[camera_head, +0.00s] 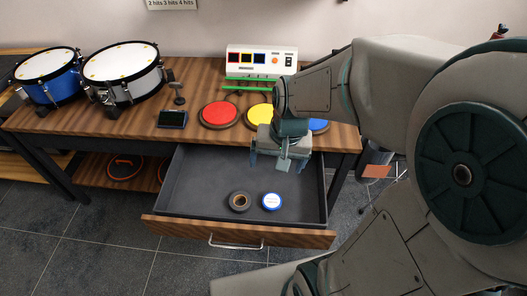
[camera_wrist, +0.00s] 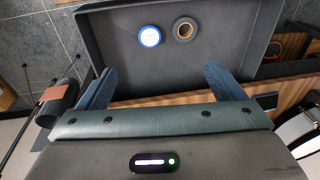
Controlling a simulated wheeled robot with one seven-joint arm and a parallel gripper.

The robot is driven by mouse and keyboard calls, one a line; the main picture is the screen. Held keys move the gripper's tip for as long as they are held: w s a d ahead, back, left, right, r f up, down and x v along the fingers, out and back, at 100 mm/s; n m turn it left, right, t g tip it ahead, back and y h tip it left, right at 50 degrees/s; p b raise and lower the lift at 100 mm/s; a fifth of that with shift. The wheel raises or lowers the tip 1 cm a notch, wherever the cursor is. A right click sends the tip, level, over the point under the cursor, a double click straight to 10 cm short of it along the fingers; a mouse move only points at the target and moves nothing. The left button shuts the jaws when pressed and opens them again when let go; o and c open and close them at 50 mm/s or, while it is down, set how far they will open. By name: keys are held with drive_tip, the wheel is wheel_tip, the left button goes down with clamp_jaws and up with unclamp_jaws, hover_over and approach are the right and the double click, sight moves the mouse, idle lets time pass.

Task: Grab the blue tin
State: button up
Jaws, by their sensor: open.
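The blue tin (camera_head: 271,201) is a small round tin with a white top and a blue rim. It lies flat in the open drawer (camera_head: 185,195), right of a dark roll of tape. In the wrist view the blue tin (camera_wrist: 150,36) is near the top, with the roll to its right. My gripper (camera_head: 283,162) is above the back right part of the drawer, apart from the tin. In the wrist view my gripper (camera_wrist: 158,82) has its two fingers spread wide, with nothing between them. The tin lies beyond the fingertips.
The tape roll (camera_head: 240,201) lies close beside the tin. The wooden table (camera_head: 130,122) above the drawer holds two drums (camera_head: 122,70), red and yellow pads (camera_head: 219,114), a small black device (camera_head: 173,119) and a white control box (camera_head: 262,62). The rest of the drawer floor is clear.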

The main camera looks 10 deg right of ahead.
drive_tip(key=w+f+m+g+p, duration=0.1)
drive_tip(key=w+f+m, duration=0.55)
drive_tip(key=f, duration=0.55)
drive_tip(key=m+h, duration=0.1)
drive_tip(key=m, duration=0.2)
hover_over(272, 201)
wheel_tip(272, 201, down, 6)
drive_tip(key=f, duration=0.7)
drive_tip(key=shift+d+f+b, duration=0.2)
drive_tip(key=shift+f+b, duration=0.15)
drive_tip(key=shift+a+f, duration=0.2)
drive_tip(key=shift+f, duration=2.85)
drive_tip(key=c, duration=1.1)
